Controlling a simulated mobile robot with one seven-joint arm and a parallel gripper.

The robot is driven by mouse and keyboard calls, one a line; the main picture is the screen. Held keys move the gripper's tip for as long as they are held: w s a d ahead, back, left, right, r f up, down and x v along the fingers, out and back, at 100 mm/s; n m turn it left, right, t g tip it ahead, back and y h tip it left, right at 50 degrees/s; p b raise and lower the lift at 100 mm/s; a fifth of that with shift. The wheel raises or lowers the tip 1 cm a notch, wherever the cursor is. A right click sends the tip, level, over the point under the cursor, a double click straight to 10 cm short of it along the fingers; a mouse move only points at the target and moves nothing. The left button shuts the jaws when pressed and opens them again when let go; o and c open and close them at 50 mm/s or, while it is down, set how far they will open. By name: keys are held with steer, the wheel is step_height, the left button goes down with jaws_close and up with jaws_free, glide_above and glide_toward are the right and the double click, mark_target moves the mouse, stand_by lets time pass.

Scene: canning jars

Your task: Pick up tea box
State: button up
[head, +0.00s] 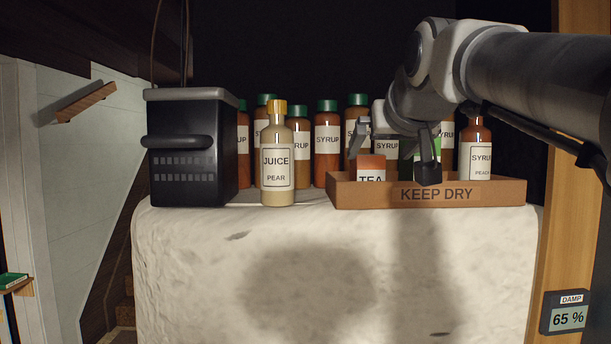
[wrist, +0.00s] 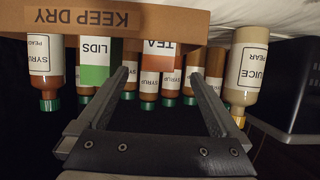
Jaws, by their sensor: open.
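The tea box (head: 371,165), orange-brown on top with a white TEA label, stands in the left part of a low cardboard tray (head: 512,191) marked KEEP DRY. The tray's front wall hides its lower part. My gripper (head: 392,167) is open and empty, reaching over the tray from the right. One finger is near the tea box's upper left, the other to its right. The wrist view is upside down; there the tea box (wrist: 159,52) appears between the open fingers (wrist: 158,75), beyond their tips. I cannot tell the exact gap.
A green LIDS box (wrist: 96,62) and a peach syrup bottle (head: 480,152) are also in the tray. Several syrup bottles (head: 327,145) stand behind. A pear juice bottle (head: 277,165) and a black appliance (head: 190,155) stand left. A wooden post (head: 570,150) rises at right.

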mark_target(367, 171)
steer(key=p+x, duration=0.2)
steer(key=x, duration=1)
steer(key=shift+d+f, duration=0.1)
steer(key=shift+f, duration=0.05)
steer(key=shift+s, duration=0.1)
steer(key=c, duration=1.3)
steer(key=shift+c, duration=0.3)
